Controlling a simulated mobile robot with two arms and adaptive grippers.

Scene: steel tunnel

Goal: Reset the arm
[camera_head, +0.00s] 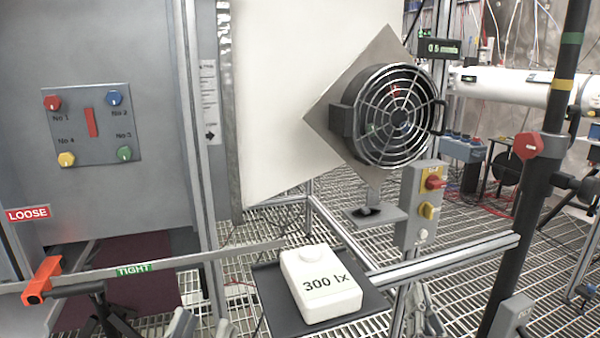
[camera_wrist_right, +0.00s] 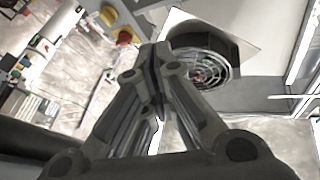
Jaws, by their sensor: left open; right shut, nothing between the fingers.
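My left gripper (camera_head: 202,326) shows only its fingertips at the bottom edge of the head view. The two tips are apart and empty. My right gripper (camera_head: 422,312) is partly in view at the bottom, right of the white 300 lx box (camera_head: 322,284). In the right wrist view its fingers (camera_wrist_right: 156,62) are together with nothing between them. Past them in that view is the round black fan (camera_wrist_right: 198,62); in the head view the fan (camera_head: 396,116) is on a tilted square plate. Most of both arms is hidden.
A dark post (camera_head: 540,180) with a red knob is at right. A knob panel (camera_head: 92,124) and an orange-ended lever (camera_head: 42,280) are at left.

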